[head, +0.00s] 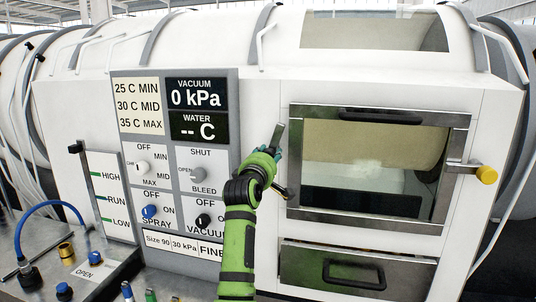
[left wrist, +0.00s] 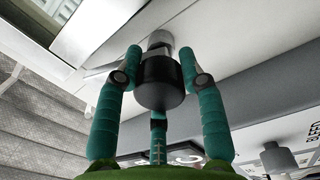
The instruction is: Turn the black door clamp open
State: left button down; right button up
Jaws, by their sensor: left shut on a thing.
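The door (head: 455,150) has a steel frame and a window, and it looks closed. The black door clamp is at the door's left edge. In the head view its grey metal bar (head: 279,136) points up, leaning slightly right, close beside the frame. My left gripper (head: 272,158) is at the bar's lower end. In the left wrist view its teal fingers (left wrist: 158,82) are shut around the clamp's black round knob (left wrist: 160,92), with a metal stem behind it. The hand hides the knob and pivot in the head view. My right gripper is not in view.
A yellow-knobbed clamp (head: 486,175) lies sideways at the door's right edge. A control panel (head: 160,230) with dials is close left of my arm. A drawer (head: 310,262) is below the door. A blue hose (head: 45,206) and fittings are at lower left.

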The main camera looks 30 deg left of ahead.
pick_arm(q)
jog(key=shift+w+d+f+n+p, duration=0.1)
jog(key=shift+n+p, duration=0.2)
jog(key=shift+n, duration=0.25)
jog(key=shift+d+f+n+p, duration=0.1)
jog(key=shift+n+p, duration=0.2)
jog(key=shift+n, duration=0.25)
jog(key=shift+n+p, duration=0.35)
jog(key=shift+n, duration=0.25)
jog(key=shift+n, duration=0.3)
jog(key=c, duration=0.9)
grip_release()
jog(key=shift+o, duration=0.8)
jog(key=shift+r, duration=0.15)
